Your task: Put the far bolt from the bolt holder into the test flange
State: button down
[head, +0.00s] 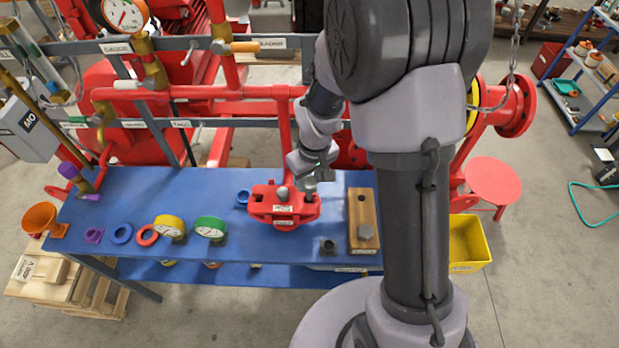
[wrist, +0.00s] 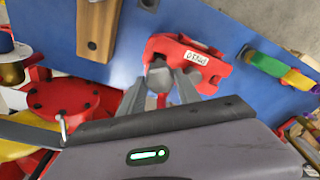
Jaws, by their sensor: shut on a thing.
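The red test flange (head: 268,212) sits on the blue bench, with a grey round piece (head: 282,194) on its middle. My gripper (head: 313,172) is over its right end, shut on a grey bolt (head: 309,186). In the wrist view the bolt's head (wrist: 158,80) is between my fingertips (wrist: 160,92), at the edge of the flange (wrist: 168,46). I cannot tell whether the bolt's shank is in a hole of the flange. The wooden bolt holder (head: 360,212) stands to the right, with a bolt (head: 365,232) at its near end and an empty hole at its far end.
A dark small part (head: 328,245) lies in front of the flange. Red pipes (head: 230,93) run behind the bench. A yellow bin (head: 467,240) is at the right.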

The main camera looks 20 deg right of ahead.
jog(key=shift+f+b, duration=2.7)
jog(key=shift+f, duration=0.2)
jog(key=c, duration=0.8)
grip_release()
jog(key=shift+o, duration=0.2)
jog(key=shift+r, duration=0.1)
